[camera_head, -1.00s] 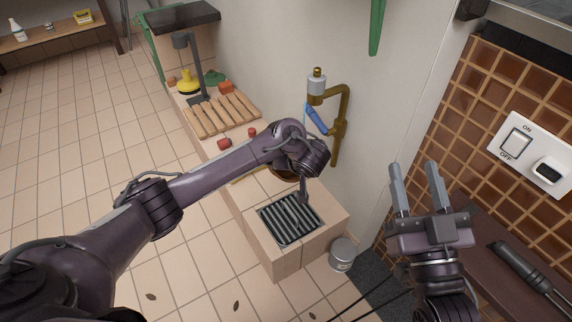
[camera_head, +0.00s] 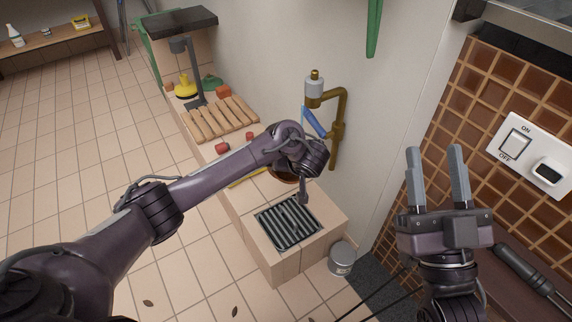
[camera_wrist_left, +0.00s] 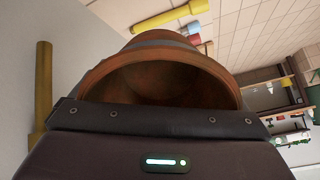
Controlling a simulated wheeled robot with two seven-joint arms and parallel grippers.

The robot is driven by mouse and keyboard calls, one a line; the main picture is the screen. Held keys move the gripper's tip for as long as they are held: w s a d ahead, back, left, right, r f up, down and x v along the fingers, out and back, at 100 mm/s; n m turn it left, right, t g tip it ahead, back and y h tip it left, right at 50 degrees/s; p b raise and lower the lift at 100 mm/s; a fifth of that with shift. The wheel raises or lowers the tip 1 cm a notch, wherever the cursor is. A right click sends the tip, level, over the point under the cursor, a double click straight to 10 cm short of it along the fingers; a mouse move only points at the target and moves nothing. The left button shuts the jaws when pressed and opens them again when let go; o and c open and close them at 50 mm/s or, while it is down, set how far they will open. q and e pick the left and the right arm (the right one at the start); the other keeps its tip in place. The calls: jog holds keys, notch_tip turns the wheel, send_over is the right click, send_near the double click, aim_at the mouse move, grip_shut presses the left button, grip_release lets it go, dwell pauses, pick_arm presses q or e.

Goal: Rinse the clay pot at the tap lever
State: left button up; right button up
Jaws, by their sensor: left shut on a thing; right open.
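The clay pot (camera_head: 282,176) is mostly hidden behind my left wrist in the head view. In the left wrist view its brown rim and dark, empty-looking inside (camera_wrist_left: 165,85) face the camera. My left gripper (camera_wrist_left: 160,118) is shut on the pot. The brass tap (camera_head: 341,125) stands out from the pale wall, with its blue tap lever (camera_head: 314,122) just above my left wrist. The pot is below the tap; its exact alignment with the spout is hidden. My right gripper (camera_head: 436,170) is open and empty, in front of the tiled wall.
A dark slatted grate (camera_head: 288,224) is set in the counter's near end. Farther along lie a wooden slatted rack (camera_head: 220,120), small red pieces (camera_head: 222,147) and a black lamp-like stand (camera_head: 190,70). A metal can (camera_head: 342,258) stands on the floor. A switch plate (camera_head: 532,155) is at the right.

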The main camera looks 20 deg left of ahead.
pick_arm(q)
jog(key=shift+d, duration=0.15)
jog(key=shift+d+p, duration=0.3)
jog(key=shift+d, duration=0.15)
jog(key=shift+s, duration=0.1)
jog(key=shift+s+r+p, duration=0.2)
jog(key=shift+s+p, duration=0.4)
jog(key=shift+p, duration=0.15)
jog(key=s+p, duration=0.3)
jog(key=s, duration=0.1)
jog(key=shift+a, duration=0.1)
jog(key=shift+s+f+p, duration=0.15)
jog(key=shift+s+p, duration=0.4)
jog(key=shift+s, duration=0.8)
